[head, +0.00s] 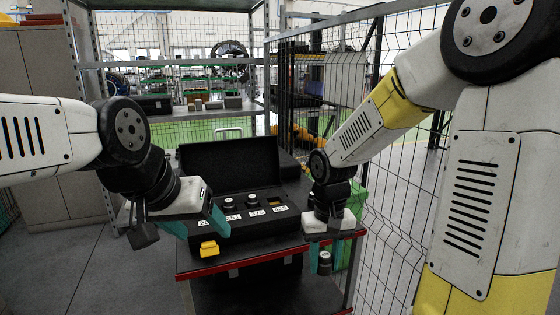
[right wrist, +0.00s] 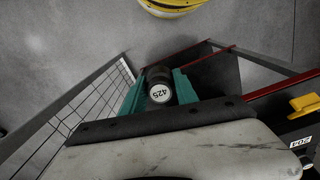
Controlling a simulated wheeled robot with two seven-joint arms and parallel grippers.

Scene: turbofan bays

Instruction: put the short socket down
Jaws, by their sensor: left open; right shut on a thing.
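The short socket (head: 325,262) is a dark cylinder with a pale end. My right gripper (head: 324,268) is shut on it, in the air beside the right front corner of the cart. In the right wrist view the socket (right wrist: 159,92) sits between the teal fingers, its white end marked 425. An open black case (head: 226,163) stands on the cart, with numbered labels along its front. Two sockets (head: 229,204) stand in it, and the place above the right-hand label shows an orange-brown patch (head: 276,203). My left gripper (head: 197,227) is open and empty over the case's left front.
The cart (head: 240,263) has a red front edge, and a yellow latch (head: 208,248) sits on the case front. A wire mesh fence (head: 392,225) stands close on the right. Shelving (head: 195,115) is behind, and grey floor (head: 95,260) is free at left.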

